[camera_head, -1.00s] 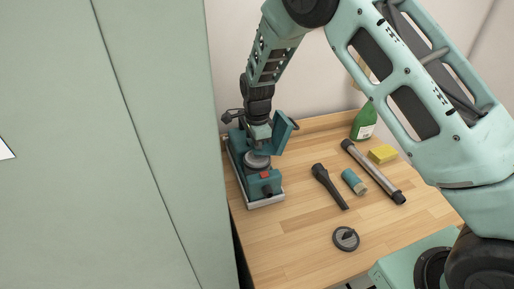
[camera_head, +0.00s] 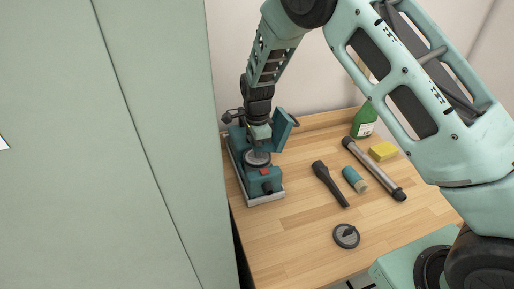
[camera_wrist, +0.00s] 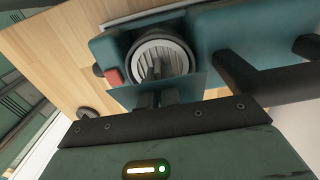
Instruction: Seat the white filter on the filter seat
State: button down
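The white filter (camera_wrist: 177,53) shows in the wrist view as a pale pleated disc inside a dark round ring. It lies in or right over the round filter seat on top of the teal machine (camera_head: 266,178); I cannot tell if it is fully down. It also shows as a grey disc in the head view (camera_head: 257,159). My gripper (camera_wrist: 157,72) points down at the middle of the filter. Its two dark fingers are close together there. Whether they clasp the filter's central grip or stand apart from it is unclear.
A teal lid (camera_head: 283,130) stands raised beside my gripper. A round grey cap (camera_head: 346,236), a black nozzle (camera_head: 329,184), a teal cylinder (camera_head: 354,180), a metal tube (camera_head: 373,171), a yellow sponge (camera_head: 383,151) and a green bottle (camera_head: 364,123) are on the wooden table (camera_head: 290,240).

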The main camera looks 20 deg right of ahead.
jog(key=shift+f, duration=0.35)
jog(key=c, duration=1.1)
grip_release()
jog(key=shift+o, duration=0.2)
jog(key=shift+r, duration=0.1)
jog(key=shift+r+p, duration=2.45)
jog(key=shift+r, duration=0.95)
